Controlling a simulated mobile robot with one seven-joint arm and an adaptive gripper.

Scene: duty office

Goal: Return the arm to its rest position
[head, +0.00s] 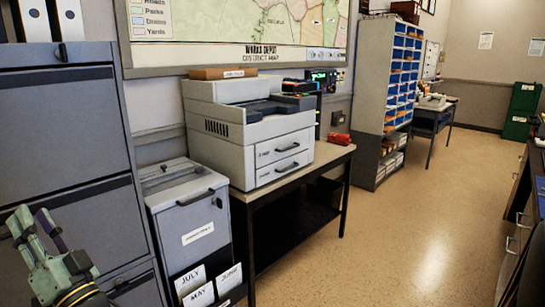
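My gripper (33,217) is in the lower left corner of the head view, pointing up in the picture. Its two fingers stand apart with a gap between them, and nothing shows between them. Part of my greenish arm end with a yellow ring shows below it. The gripper appears in front of the grey filing cabinet (62,130); I cannot tell how far it is from the drawer fronts. The rest of my arm is outside the view.
A grey locked bin (190,215) with month cards stands right of the cabinet. A printer (250,130) and a red stapler-like object (339,138) are on a table (325,155). Shelving (375,90) stands beyond. Desk drawers (520,225) line the right edge. The floor (420,210) between is clear.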

